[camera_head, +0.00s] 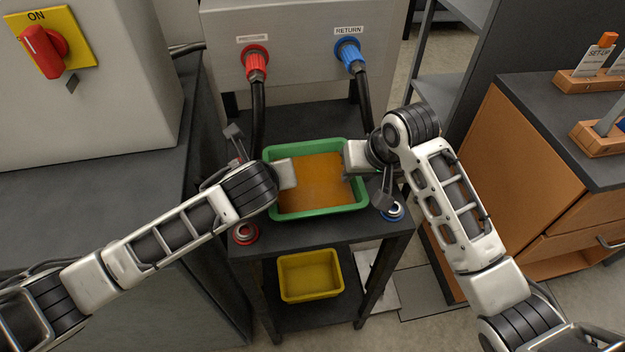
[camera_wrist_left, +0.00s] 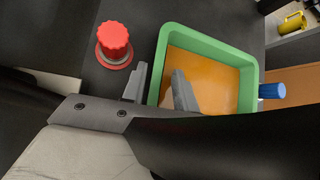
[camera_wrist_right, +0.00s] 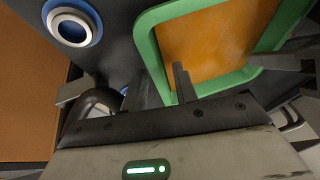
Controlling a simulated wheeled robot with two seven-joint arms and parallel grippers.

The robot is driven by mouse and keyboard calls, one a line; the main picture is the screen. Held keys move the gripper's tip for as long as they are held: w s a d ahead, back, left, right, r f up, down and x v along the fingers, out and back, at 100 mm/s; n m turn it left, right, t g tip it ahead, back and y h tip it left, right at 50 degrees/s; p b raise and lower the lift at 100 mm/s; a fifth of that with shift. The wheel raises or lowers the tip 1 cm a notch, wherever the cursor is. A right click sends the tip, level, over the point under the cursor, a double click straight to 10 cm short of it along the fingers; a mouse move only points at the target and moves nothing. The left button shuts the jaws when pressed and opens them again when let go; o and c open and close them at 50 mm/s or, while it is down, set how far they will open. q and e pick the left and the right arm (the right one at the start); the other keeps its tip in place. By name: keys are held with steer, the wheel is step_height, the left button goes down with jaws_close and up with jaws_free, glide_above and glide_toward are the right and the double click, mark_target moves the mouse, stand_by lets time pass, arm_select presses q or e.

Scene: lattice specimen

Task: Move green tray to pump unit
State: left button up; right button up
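The green tray (camera_head: 320,211), with an orange inner floor, rests on a small dark stand (camera_head: 300,240). A grey cabinet (camera_head: 300,70) with PRESSURE and RETURN hoses stands behind it; it may be the pump unit, though no label says so. My left gripper (camera_head: 287,174) is at the tray's left wall; in the left wrist view its fingers (camera_wrist_left: 159,82) are apart, one outside and one inside the wall. My right gripper (camera_head: 352,157) is at the right wall, fingers (camera_wrist_right: 162,86) on both sides of the rim; contact is unclear.
A red fitting (camera_head: 245,233) and a blue fitting (camera_head: 393,211) sit on the stand beside the tray. A yellow bin (camera_head: 310,276) is on the lower shelf. A box with a red ON switch (camera_head: 44,51) is at left, a wooden drawer cabinet (camera_head: 520,170) at right.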

arm_select(q)
steer(key=shift+w+f, duration=0.5)
steer(key=shift+w, duration=0.05)
arm_select(e)
steer(key=shift+w+a+f, duration=0.15)
steer(key=shift+w+f, duration=0.1)
steer(key=shift+f, duration=0.4)
arm_select(q)
steer(key=shift+c, duration=0.3)
arm_select(e)
steer(key=shift+c, duration=0.3)
arm_select(q)
jaws_close()
arm_select(e)
jaws_close()
arm_select(q)
steer(key=shift+r, duration=0.1)
arm_select(e)
steer(key=shift+r, duration=0.1)
